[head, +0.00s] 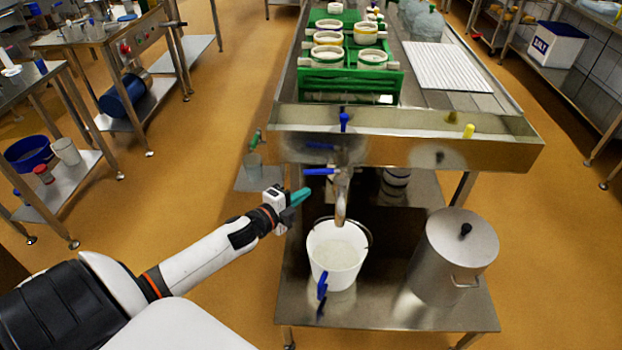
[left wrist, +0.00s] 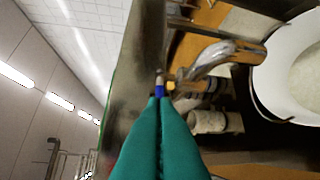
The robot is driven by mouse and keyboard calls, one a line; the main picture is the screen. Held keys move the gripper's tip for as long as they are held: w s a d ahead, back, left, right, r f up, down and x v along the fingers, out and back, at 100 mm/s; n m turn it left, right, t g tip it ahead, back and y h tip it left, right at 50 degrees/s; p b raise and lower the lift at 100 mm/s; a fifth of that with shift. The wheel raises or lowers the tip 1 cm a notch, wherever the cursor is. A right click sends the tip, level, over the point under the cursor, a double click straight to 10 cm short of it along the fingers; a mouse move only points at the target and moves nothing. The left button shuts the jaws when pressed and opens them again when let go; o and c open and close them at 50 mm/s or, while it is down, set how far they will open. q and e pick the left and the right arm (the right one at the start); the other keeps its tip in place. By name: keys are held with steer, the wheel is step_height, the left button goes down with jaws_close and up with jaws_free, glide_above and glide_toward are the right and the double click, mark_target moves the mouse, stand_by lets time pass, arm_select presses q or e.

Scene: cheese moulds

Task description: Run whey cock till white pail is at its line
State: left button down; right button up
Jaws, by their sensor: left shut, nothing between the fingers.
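The white pail (head: 318,262) stands upright on the low steel shelf under the trough, with pale liquid inside; I cannot make out its line. It also shows in the left wrist view (left wrist: 268,98). The whey cock's metal spout (head: 341,190) hangs above the pail; I cannot tell whether liquid is running. Its blue lever (head: 320,171) points left. My left gripper (head: 300,196), with teal fingers, is shut and empty, left of the spout and just below the lever. In the left wrist view the fingertips (left wrist: 158,98) are close to the lever's blue end (left wrist: 160,87); contact is unclear.
A lidded steel can (head: 455,262) stands right of the pail. A blue clip-like piece (head: 322,285) is at the pail's front. The steel trough (head: 490,152) overhangs the shelf, with a blue-handled piece (head: 344,121) at its edge. Green mould crates (head: 350,82) sit behind.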

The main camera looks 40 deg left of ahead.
mark_target(321, 173)
arm_select(q)
steer(key=w, duration=0.2)
steer(key=w+a, duration=0.1)
steer(key=w, duration=0.1)
steer(key=w+f, duration=0.1)
steer(key=w, duration=0.1)
steer(key=shift+w+a+f, duration=0.1)
steer(key=shift+w+a, duration=0.05)
steer(key=shift+w, duration=0.15)
steer(key=shift+w+a+f, duration=0.1)
steer(key=shift+w+a, duration=0.2)
steer(key=shift+w, duration=0.05)
